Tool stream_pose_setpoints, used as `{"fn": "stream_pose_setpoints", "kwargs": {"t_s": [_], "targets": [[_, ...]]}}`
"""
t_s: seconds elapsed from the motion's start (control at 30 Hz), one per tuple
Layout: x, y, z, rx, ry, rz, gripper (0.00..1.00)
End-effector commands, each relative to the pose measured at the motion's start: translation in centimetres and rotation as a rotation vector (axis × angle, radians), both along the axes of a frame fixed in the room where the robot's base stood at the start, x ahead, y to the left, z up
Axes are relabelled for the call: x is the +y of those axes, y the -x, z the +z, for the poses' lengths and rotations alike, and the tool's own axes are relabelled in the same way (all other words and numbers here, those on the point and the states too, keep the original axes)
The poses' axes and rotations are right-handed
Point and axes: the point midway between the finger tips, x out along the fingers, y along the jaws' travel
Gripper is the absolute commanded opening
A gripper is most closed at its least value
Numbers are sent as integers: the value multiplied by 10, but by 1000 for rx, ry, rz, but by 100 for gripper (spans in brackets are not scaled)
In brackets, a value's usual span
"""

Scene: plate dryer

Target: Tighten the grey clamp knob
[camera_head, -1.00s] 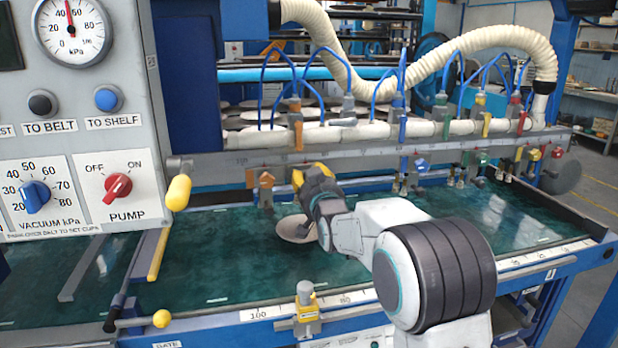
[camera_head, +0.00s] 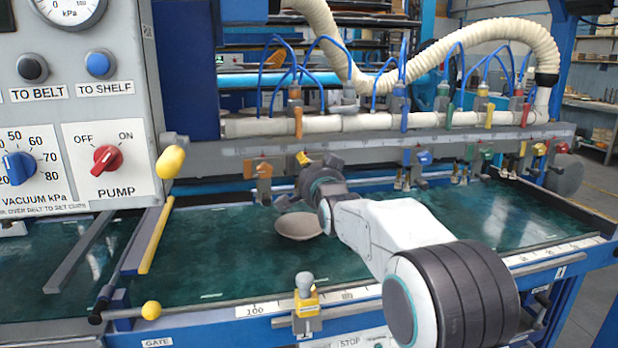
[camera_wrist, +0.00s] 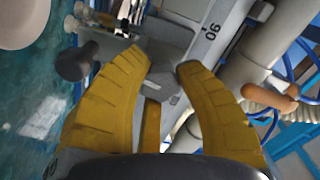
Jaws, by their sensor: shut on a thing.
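The grey clamp knob (camera_wrist: 165,82) shows in the wrist view as a light grey block between the yellow fingertips of my gripper (camera_wrist: 162,68). The fingers are shut on it, one on each side. In the head view my gripper (camera_head: 306,158) is at the front of the grey rail (camera_head: 220,158), between an orange clamp (camera_head: 263,171) and a blue clamp (camera_head: 424,158). The grey clamp is hidden there behind my wrist. How tight the knob is cannot be told.
A beige round dish (camera_head: 298,226) lies on the green belt (camera_head: 220,262) below my wrist. A yellow-handled lever (camera_head: 172,162) and the control panel (camera_head: 55,110) stand at left. Hoses and a white pipe (camera_head: 350,122) run above the rail. A grey-knobbed yellow block (camera_head: 305,300) sits at the front edge.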

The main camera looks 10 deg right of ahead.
Motion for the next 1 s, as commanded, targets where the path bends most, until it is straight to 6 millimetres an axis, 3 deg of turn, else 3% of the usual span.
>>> {"fn": "stream_pose_setpoints", "kwargs": {"t_s": [1.0], "targets": [[0, 0, 2, -8, -963, 4, 0]]}}
